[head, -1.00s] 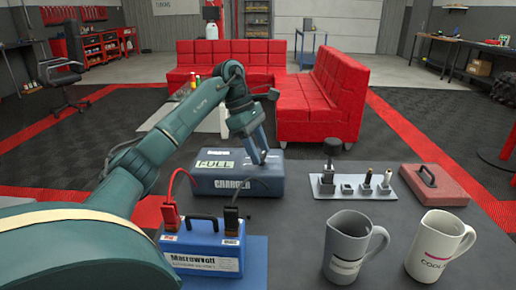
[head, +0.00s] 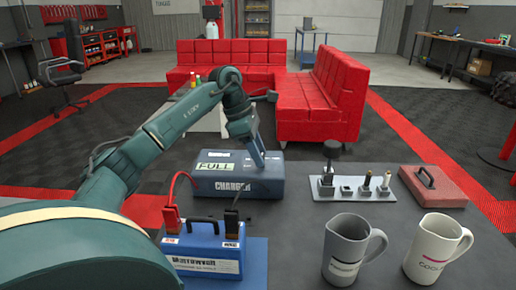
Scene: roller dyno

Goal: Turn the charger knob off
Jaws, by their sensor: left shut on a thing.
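The blue-grey charger box (head: 220,186), marked "CHARGER" and with a "FULL" label, sits on the dark table in the head view. My left arm reaches over it from the left. My left gripper (head: 259,163) points down at the right part of the charger's top, shut on the charger knob. The knob itself is hidden by the fingers, so I cannot see its setting. A blue battery (head: 205,262) with a black handle stands in front of the charger, with a red and a black clamp on it and cables running up from them. My right gripper is not in view.
Right of the charger, a grey holder (head: 352,192) carries several small upright parts. A red block with a handle (head: 433,188) lies farther right. Two mugs, a grey one (head: 345,250) and a white one (head: 432,250), stand at the front right. The table centre is clear.

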